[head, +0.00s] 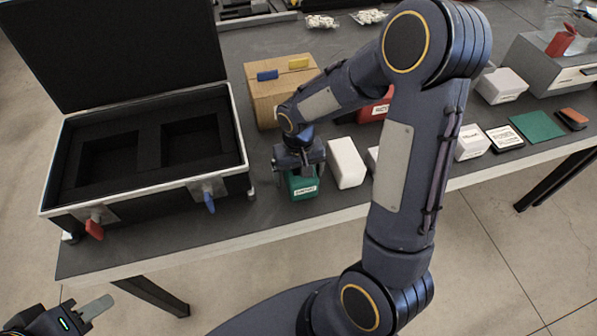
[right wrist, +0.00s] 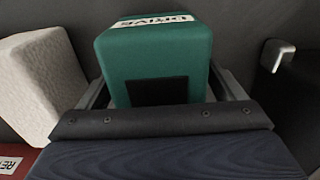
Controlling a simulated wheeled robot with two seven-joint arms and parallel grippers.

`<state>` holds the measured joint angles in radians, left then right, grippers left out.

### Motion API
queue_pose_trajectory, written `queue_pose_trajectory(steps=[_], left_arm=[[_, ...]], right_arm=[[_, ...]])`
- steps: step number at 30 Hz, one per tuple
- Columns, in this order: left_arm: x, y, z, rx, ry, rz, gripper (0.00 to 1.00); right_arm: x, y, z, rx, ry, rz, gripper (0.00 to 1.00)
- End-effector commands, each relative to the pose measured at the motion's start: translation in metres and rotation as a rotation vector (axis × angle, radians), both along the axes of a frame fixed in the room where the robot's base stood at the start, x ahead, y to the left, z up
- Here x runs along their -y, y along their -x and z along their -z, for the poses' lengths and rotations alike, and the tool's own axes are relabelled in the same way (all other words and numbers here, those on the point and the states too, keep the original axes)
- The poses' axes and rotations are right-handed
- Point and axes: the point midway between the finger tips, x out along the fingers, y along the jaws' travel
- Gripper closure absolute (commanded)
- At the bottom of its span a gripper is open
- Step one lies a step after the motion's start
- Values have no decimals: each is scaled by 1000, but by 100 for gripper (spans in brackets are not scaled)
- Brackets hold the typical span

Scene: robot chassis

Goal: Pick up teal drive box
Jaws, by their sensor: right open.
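The teal drive box (head: 301,186) stands near the front edge of the table, with a white label on it. In the right wrist view the teal box (right wrist: 158,60) fills the middle, with its label at the top. My right gripper (head: 299,178) is over the box from above, its fingers open at either side of it. In the right wrist view a finger shows on each side of the box; contact cannot be told. My left gripper (head: 92,310) is at the bottom left corner, away from the table, partly cut off; its opening is unclear.
A white block (head: 346,163) stands close right of the teal box. An open black case (head: 150,150) with foam recesses and red and blue latches is at left. My right arm hides part of the table.

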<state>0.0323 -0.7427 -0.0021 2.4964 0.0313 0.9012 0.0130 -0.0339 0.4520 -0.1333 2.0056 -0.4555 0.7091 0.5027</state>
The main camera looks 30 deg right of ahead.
Motion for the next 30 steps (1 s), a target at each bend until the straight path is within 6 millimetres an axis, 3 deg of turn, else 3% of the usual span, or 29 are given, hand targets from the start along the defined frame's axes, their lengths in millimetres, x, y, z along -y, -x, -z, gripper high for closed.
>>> queue_pose_trajectory(steps=[2, 17, 30], left_arm=[[0, 0, 0, 0, 0, 0, 64], [0, 0, 0, 0, 0, 0, 64], [0, 0, -1, 0, 0, 0, 64]], right_arm=[[0, 0, 0, 0, 0, 0, 11], [0, 0, -1, 0, 0, -1, 76], [0, -1, -12, 4, 1, -2, 78]])
